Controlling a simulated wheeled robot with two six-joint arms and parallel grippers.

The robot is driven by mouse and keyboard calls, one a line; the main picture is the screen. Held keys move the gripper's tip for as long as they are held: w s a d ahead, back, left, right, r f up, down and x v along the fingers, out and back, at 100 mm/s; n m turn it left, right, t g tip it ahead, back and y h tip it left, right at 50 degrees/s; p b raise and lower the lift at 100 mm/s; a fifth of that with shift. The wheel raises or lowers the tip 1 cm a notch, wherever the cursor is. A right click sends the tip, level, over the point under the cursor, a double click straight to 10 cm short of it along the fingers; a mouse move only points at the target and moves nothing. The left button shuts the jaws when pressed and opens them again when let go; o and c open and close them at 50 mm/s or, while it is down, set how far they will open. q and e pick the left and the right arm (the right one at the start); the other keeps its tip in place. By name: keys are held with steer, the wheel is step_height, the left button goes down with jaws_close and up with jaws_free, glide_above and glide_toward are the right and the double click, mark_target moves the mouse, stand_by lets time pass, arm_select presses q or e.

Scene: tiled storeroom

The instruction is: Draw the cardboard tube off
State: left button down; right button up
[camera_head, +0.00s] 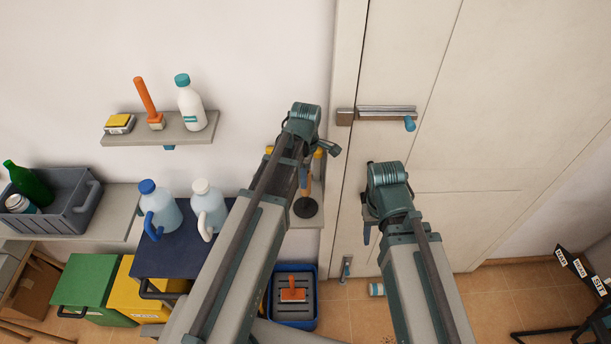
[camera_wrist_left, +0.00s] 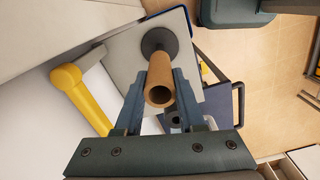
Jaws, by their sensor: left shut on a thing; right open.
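The cardboard tube (camera_wrist_left: 160,85) is a brown hollow cylinder, its open end facing the camera in the left wrist view. My left gripper (camera_wrist_left: 162,72) is shut on it, one finger on each side. A dark round base (camera_wrist_left: 159,42) lies behind the tube on a pale shelf (camera_wrist_left: 128,44). Whether a rod stands inside the tube is hidden. In the head view, part of the tube (camera_head: 308,187) shows above the round base (camera_head: 305,208), beside my left gripper (camera_head: 303,178). My right gripper (camera_head: 369,228) is open and empty, in front of the door.
A yellow object (camera_wrist_left: 80,98) stands close beside the left gripper. Two jugs (camera_head: 160,212) (camera_head: 209,210) stand on a dark blue surface to the left. A blue tray (camera_head: 315,300) sits on the floor below. The door (camera_head: 455,160) has a handle (camera_head: 385,112).

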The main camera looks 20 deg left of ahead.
step_height(320, 180, up, 3)
steer(key=p, duration=0.2)
steer(key=shift+p, duration=0.3)
